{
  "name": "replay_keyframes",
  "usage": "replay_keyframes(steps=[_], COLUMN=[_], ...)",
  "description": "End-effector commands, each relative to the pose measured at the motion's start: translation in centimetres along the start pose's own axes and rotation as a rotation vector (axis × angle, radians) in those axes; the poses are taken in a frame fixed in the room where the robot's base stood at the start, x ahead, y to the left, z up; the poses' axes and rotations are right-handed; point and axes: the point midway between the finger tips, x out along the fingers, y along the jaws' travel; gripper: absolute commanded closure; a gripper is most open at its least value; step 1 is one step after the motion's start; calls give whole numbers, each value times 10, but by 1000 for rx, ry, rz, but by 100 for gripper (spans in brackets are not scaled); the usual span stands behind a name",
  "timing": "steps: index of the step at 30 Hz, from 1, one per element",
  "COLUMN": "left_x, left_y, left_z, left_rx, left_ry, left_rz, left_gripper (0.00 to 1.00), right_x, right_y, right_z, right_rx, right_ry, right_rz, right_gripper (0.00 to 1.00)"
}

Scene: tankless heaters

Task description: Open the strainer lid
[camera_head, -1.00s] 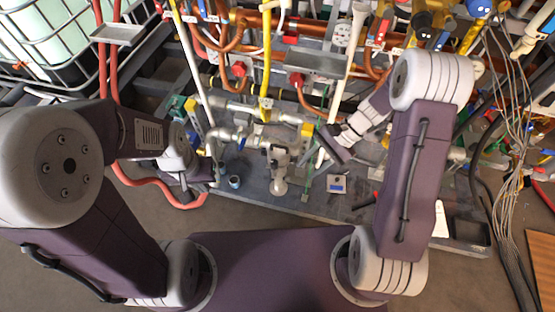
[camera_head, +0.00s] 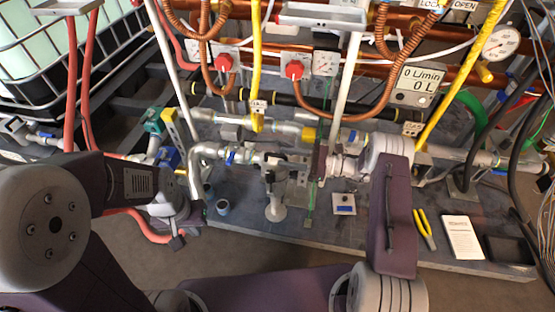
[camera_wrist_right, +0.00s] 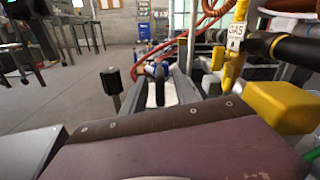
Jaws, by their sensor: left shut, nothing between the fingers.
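A grey metal fitting that looks like the strainer (camera_head: 275,185) hangs from the pipework at the middle of the head view, with a pale rounded end (camera_head: 275,212) at its bottom. I cannot make out whether its lid is open. My right gripper (camera_head: 318,165) is just right of the fitting, close to the pipe; its fingertips are too small and hidden to read. In the right wrist view its purple body fills the bottom. My left gripper (camera_head: 178,242) is shut and empty, low on the left, well apart from the fitting.
Yellow-handled pliers (camera_head: 426,230), a white booklet (camera_head: 463,237) and a small square panel (camera_head: 343,204) lie on the grey base plate. A blue-grey cup (camera_head: 223,207) stands left of the fitting. Copper pipes and red valves (camera_head: 294,69) rise behind. A yellow pipe (camera_wrist_right: 235,45) is close in the wrist view.

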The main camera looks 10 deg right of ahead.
Motion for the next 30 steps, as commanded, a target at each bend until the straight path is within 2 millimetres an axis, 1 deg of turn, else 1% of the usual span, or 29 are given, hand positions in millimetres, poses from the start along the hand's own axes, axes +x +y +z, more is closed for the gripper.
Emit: replay_keyframes(steps=[1,3,6,9,15,17,18,19,30], left_x=[8,12,15,16,15,15,15,15,15], left_y=[0,0,0,0,0,0,0,0,0], left_z=[1,1,2,2,2,2,2,2,2], left_rx=[0,0,0,0,0,0,0,0,0], left_ry=[0,0,0,0,0,0,0,0,0], left_rz=[0,0,0,0,0,0,0,0,0], left_gripper=[100,100,100,100,100,100,100,100,100], right_x=[10,21,31,34,35,34,34,34,34], right_y=[2,1,1,0,0,0,0,0,-1], right_z=[-4,-4,-2,-1,0,0,0,0,0], right_rx=[-1,-1,0,0,0,0,0,0,-2], right_ry=[-1,1,1,1,1,1,1,2,3], right_rz=[3,2,1,0,0,0,0,-1,-2], right_gripper=[65,65,65,65,65,82,93,100,100])
